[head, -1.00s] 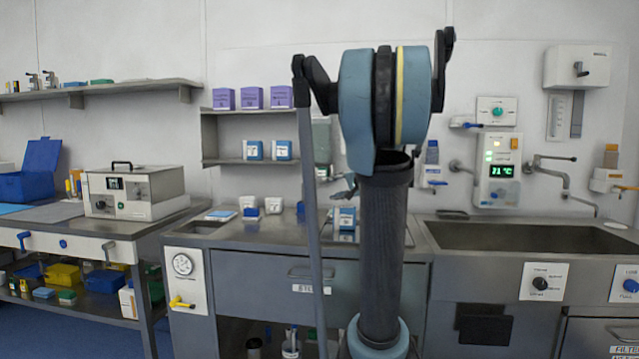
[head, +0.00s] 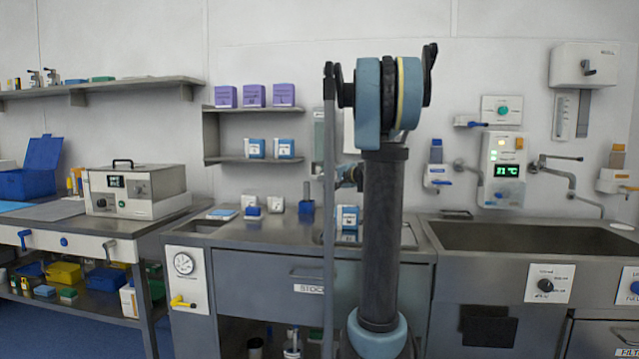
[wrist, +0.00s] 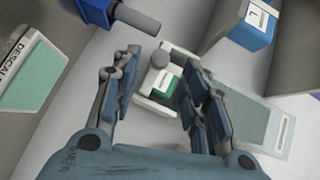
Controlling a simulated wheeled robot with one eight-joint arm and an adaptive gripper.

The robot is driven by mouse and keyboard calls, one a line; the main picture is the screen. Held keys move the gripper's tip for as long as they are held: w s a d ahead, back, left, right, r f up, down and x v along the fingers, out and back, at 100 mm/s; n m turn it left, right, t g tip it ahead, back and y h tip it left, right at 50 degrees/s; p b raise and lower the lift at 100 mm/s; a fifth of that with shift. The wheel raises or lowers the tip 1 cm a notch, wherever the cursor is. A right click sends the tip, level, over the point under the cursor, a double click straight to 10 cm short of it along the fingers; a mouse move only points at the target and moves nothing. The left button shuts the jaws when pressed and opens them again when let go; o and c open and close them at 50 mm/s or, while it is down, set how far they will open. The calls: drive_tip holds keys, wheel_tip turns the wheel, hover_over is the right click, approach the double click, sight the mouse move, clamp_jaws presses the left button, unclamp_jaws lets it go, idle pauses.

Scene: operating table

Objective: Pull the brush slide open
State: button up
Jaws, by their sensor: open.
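In the wrist view my gripper (wrist: 160,66) is open and empty, a finger on each side. Between and beyond the fingertips is a small white fitting with a green block (wrist: 166,82). It sits by a pale grey-green plate (wrist: 238,110), partly hidden by the right finger. I cannot tell for sure which part is the brush slide. I see no contact between the fingers and the fitting. In the head view a pale wall panel (head: 319,140) shows beside my arm, which hides the area behind it and most of my gripper (head: 350,176).
A blue holder with a grey rod (wrist: 135,18) is near the left finger; it also shows in the head view (head: 306,207). A blue-and-white box (wrist: 252,24) is at upper right. A box marked DESCAL (wrist: 30,75) is at left. The sink (head: 530,237) lies right.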

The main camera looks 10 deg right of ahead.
sight(321, 179)
drive_tip(key=x, duration=0.6)
drive_tip(key=shift+w+a+f, duration=0.1)
drive_tip(key=shift+w+a, duration=0.05)
drive_tip(key=shift+w, duration=0.05)
drive_tip(key=shift+s, duration=0.1)
clamp_jaws()
